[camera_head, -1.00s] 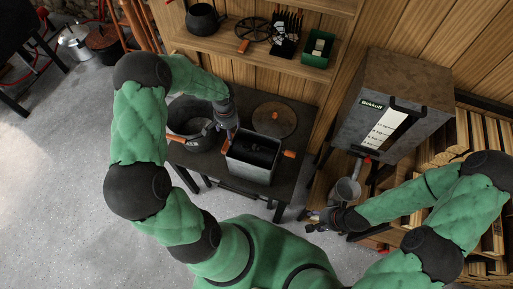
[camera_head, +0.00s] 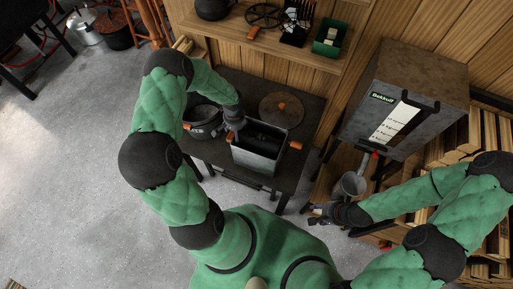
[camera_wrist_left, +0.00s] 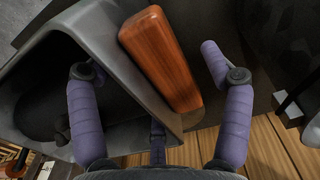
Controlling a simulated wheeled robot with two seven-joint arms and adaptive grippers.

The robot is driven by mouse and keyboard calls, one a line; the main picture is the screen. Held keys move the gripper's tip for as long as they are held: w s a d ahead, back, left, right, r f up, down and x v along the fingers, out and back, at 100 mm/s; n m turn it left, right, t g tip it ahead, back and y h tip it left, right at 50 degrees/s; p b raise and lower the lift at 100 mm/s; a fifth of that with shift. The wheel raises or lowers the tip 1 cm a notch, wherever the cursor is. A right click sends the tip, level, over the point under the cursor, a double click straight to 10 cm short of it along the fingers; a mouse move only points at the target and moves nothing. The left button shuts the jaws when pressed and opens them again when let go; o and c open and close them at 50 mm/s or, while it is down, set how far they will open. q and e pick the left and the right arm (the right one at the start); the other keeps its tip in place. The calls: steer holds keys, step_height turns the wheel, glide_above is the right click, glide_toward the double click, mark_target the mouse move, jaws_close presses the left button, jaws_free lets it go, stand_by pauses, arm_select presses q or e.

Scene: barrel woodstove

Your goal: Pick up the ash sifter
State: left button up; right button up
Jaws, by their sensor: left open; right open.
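The ash sifter looks to be the grey metal box (camera_head: 259,158) with an orange-brown wooden handle at each end, on the dark table. Its right handle (camera_head: 296,145) is clear in the head view; the left one is mostly hidden by my left gripper (camera_head: 233,131). In the left wrist view a wooden handle (camera_wrist_left: 160,58) lies between the two purple fingers of my left gripper (camera_wrist_left: 148,64), with gaps on both sides, and the grey box wall (camera_wrist_left: 105,60) is beside it. My right gripper (camera_head: 318,214) is open and empty, low at right, beside a small metal bucket.
A dark pot (camera_head: 202,120) stands left of the box, close to my left arm. A round lid (camera_head: 281,109) lies behind it. The wooden shelf (camera_head: 270,45) above holds several items. A tall grey dispenser (camera_head: 410,95) and the bucket (camera_head: 350,184) are at right.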

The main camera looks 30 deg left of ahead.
arm_select(q)
steer(key=shift+f, duration=0.35)
jaws_close()
steer(key=shift+r, duration=0.1)
